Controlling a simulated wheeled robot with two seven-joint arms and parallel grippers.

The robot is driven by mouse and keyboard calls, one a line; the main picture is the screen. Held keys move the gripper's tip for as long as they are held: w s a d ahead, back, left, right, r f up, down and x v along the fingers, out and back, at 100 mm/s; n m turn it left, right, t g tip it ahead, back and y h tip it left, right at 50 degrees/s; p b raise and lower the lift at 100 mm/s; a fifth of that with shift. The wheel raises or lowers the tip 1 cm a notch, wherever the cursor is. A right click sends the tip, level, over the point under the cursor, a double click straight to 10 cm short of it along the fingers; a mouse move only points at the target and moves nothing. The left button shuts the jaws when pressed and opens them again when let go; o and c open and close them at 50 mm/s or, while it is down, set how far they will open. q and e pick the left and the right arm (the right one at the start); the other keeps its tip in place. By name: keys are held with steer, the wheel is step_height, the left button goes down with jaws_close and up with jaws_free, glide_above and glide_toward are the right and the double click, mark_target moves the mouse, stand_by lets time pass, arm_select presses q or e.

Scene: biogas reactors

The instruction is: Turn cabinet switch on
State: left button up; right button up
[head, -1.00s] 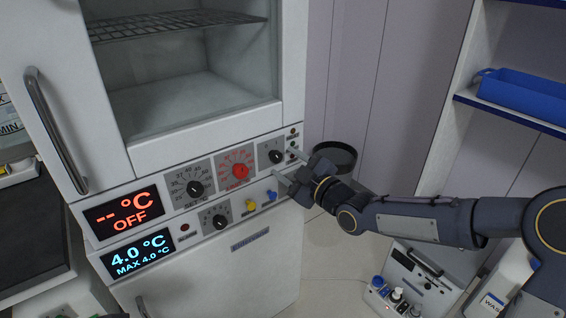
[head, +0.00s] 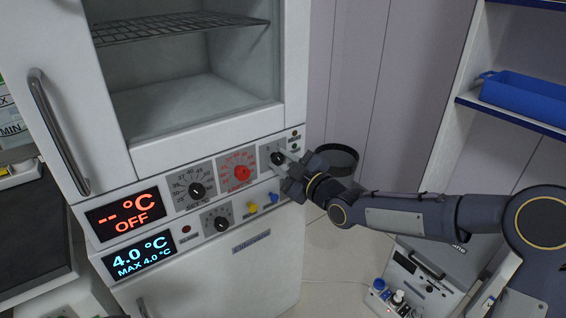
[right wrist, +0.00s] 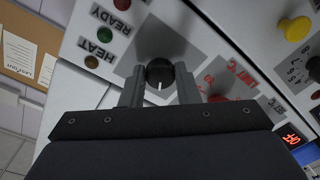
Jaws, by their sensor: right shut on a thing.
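The cabinet (head: 205,130) has a control panel with a black switch knob (head: 278,158) at its upper right. In the right wrist view the black knob (right wrist: 160,73) sits between the two fingers, its white mark pointing toward the gripper. My right gripper (head: 284,162) is shut on this knob, coming from the right; the fingers partly hide its plate. The upper display (head: 126,216) shows red dashes, °C and OFF. My left gripper is not in view.
A red dial (head: 242,172), a black temperature dial (head: 197,190), a lower black dial (head: 221,223), a yellow knob (head: 252,208) and a blue knob (head: 273,197) share the panel. The lower display (head: 139,254) reads 4.0 °C.

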steer(key=shift+f, duration=0.1)
steer(key=shift+m+b, duration=0.8)
steer(key=shift+m, duration=0.2)
steer(key=m+b, duration=0.1)
steer(key=m, duration=0.1)
steer(key=shift+f+m+b, duration=0.1)
steer(key=shift+m+b, duration=0.2)
steer(key=m+b, duration=0.2)
steer(key=m, duration=0.2)
steer(key=shift+m+t+b, duration=0.3)
steer(key=shift+m+b, duration=0.4)
steer(key=shift+m, duration=1.1)
steer(key=o, duration=1)
steer(key=shift+c, duration=0.2)
